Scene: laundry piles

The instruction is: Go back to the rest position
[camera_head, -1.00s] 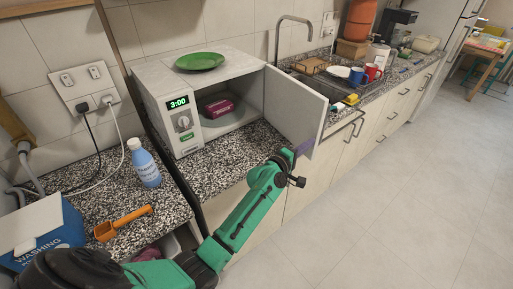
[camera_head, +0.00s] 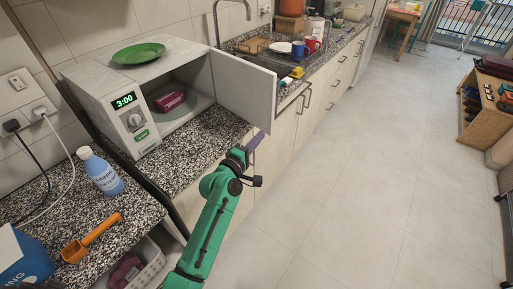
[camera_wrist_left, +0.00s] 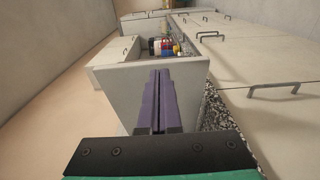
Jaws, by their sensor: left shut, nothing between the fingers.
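My left gripper (camera_head: 254,141) is at the end of my green arm in the head view, in front of the counter and just below the open microwave door (camera_head: 243,91). Its purple fingers (camera_wrist_left: 159,100) lie close together in the left wrist view, shut and empty. The door shows behind them there, and I cannot tell whether they touch it. The white microwave (camera_head: 106,101) stands open with a dark pink packet (camera_head: 170,100) inside. My right gripper is not in view.
A green plate (camera_head: 138,53) lies on the microwave. A blue bottle (camera_head: 99,172) and an orange scoop (camera_head: 90,238) are on the speckled counter. A dish rack with mugs stands by the sink. The floor (camera_head: 360,190) to the right is clear. A wooden shelf (camera_head: 484,110) stands farther right.

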